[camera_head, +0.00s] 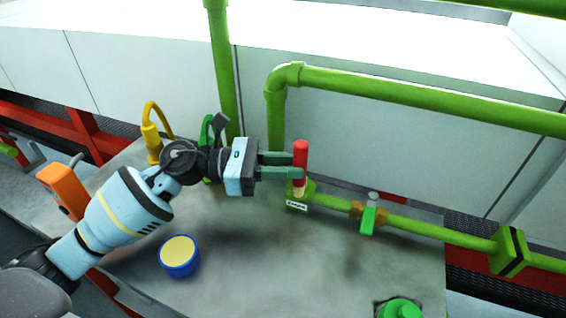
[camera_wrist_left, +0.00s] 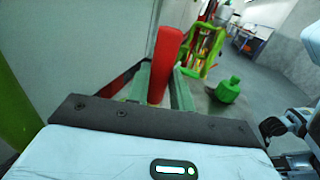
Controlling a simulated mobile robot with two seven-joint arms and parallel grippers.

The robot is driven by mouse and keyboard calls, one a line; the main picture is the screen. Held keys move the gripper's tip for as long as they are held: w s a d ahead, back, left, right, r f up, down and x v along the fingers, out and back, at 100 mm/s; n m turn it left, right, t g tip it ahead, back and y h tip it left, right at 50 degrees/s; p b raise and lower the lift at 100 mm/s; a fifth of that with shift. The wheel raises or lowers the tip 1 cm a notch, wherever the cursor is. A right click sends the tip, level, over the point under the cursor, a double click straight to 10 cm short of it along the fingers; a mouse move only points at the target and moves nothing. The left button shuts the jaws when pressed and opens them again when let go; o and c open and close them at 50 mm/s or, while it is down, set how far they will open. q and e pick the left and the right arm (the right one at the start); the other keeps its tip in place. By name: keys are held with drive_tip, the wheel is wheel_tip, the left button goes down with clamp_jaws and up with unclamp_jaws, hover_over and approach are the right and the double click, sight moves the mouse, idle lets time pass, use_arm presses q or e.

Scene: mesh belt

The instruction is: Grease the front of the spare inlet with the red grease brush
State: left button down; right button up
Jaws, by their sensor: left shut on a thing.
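The red grease brush (camera_head: 300,155) is upright in my left gripper (camera_head: 292,166), which is shut on its handle. The brush also shows in the left wrist view (camera_wrist_left: 165,60), between the two green-grey fingers (camera_wrist_left: 163,82). In the head view, the brush's lower end is at the labelled green inlet fitting (camera_head: 298,200) on the end of the green pipe. I cannot tell whether it touches the front of the fitting. The label (camera_head: 297,206) is too small to read surely. My right gripper is not in view.
A blue pot with a yellow top (camera_head: 179,255) stands on the grey metal table (camera_head: 240,270). A green valve (camera_head: 368,218) sits on the pipe right of the fitting. A yellow hooked tool (camera_head: 152,140) and green pipes (camera_head: 400,95) stand behind.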

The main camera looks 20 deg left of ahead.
sight(302, 187)
use_arm(q)
drive_tip(key=shift+d+p, duration=0.35)
drive_tip(key=shift+d, duration=1.15)
drive_tip(key=shift+f, duration=0.1)
drive_tip(key=shift+a, duration=0.15)
drive_tip(key=shift+a+f+b, duration=0.1)
drive_tip(key=shift+a+b, duration=0.2)
drive_tip(key=shift+a+r+b, duration=0.25)
drive_tip(key=shift+a+b, duration=0.2)
drive_tip(key=shift+a, duration=0.65)
drive_tip(key=shift+a, duration=0.1)
